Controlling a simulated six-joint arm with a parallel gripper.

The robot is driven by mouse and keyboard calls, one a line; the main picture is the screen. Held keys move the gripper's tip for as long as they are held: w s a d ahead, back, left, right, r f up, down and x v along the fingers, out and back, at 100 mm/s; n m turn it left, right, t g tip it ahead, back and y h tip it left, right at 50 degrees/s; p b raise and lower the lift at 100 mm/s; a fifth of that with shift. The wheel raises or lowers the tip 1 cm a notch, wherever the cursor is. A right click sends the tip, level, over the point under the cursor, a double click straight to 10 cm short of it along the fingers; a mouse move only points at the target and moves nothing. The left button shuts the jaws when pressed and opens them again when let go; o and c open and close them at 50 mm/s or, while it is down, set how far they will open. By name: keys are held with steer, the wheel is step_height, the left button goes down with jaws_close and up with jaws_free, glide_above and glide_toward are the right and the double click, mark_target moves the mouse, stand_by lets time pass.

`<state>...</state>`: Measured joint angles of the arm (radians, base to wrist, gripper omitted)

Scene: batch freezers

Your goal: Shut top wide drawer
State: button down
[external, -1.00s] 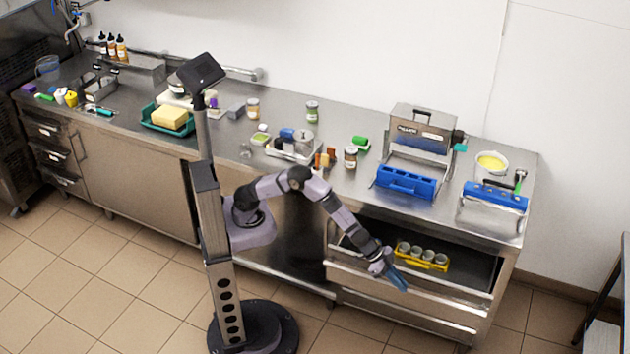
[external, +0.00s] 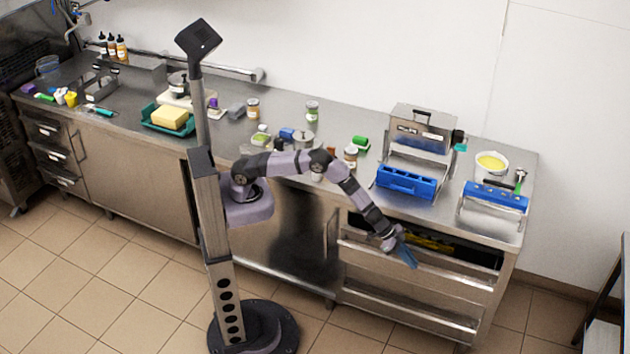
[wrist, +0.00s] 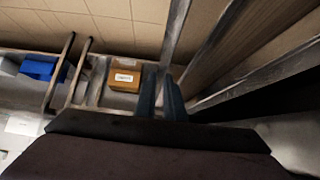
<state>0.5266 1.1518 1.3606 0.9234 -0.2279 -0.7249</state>
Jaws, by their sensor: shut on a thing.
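The top wide drawer (external: 455,277) is at the right end of the steel counter, below the worktop. It is only partly open, with a narrow dark gap above its front. A yellow holder (external: 432,242) shows inside the gap; the cups are hidden. My gripper (external: 408,256) has blue fingers and is at the drawer's front, pointing down and right. In the wrist view the blue fingers (wrist: 160,98) are close together, around a thin metal edge that looks like the drawer's front rail.
A lower drawer (external: 410,312) is below. On the counter above are a blue-fronted machine (external: 406,181), a second blue-fronted unit (external: 495,196) and a yellow-filled bowl (external: 491,162). The floor in front of the drawers is clear.

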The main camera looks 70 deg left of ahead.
steer(key=shift+w, duration=0.1)
steer(key=c, duration=1.8)
jaws_free()
steer(key=shift+c, duration=0.2)
steer(key=shift+b+v, duration=0.8)
steer(key=shift+v, duration=2.95)
steer(key=shift+c, duration=0.7)
